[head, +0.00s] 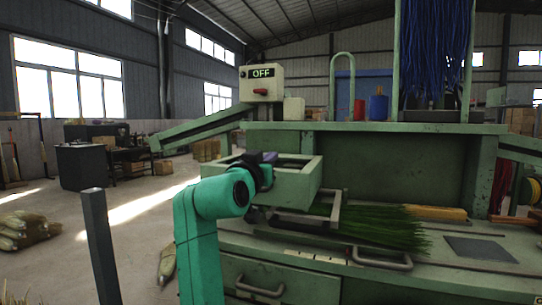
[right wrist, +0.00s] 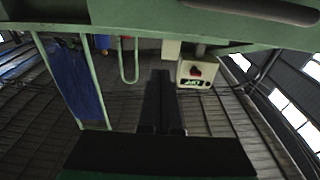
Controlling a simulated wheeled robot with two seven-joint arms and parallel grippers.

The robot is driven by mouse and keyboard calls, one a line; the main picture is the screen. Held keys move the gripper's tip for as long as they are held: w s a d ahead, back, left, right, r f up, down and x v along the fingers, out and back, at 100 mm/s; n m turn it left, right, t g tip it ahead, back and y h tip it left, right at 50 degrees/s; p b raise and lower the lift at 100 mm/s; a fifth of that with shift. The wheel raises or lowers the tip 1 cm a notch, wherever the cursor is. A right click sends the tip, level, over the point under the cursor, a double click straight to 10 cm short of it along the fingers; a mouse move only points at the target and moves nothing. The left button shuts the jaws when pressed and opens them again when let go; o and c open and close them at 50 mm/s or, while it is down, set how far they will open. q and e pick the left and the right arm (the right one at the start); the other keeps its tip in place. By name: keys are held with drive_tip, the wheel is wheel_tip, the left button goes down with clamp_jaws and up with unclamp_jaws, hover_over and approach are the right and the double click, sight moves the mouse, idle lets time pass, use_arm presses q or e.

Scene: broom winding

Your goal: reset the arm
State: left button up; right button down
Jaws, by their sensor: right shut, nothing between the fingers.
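My teal right arm (head: 208,215) rises from the bottom of the head view, left of the middle. Its dark right gripper (head: 267,160) is in front of the green open-topped box (head: 300,185) on the workbench, overlapping it in the picture. In the right wrist view the two dark fingers of my right gripper (right wrist: 162,100) lie close together, shut and empty. The fingertips are hard to make out in the head view. My left gripper is in neither view.
A green workbench (head: 425,268) fills the right side, with green bristles (head: 385,228) on it. A control box (head: 262,84) reading OFF stands above. Blue strands (head: 437,45) hang at the upper right. A grey post (head: 100,245) stands at left; open floor lies behind it.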

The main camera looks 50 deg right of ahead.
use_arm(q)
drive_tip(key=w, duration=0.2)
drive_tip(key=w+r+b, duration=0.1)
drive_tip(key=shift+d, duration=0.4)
use_arm(e)
drive_tip(key=s+a+f, duration=0.2)
drive_tip(key=a+f, duration=0.1)
drive_tip(key=a, duration=0.4)
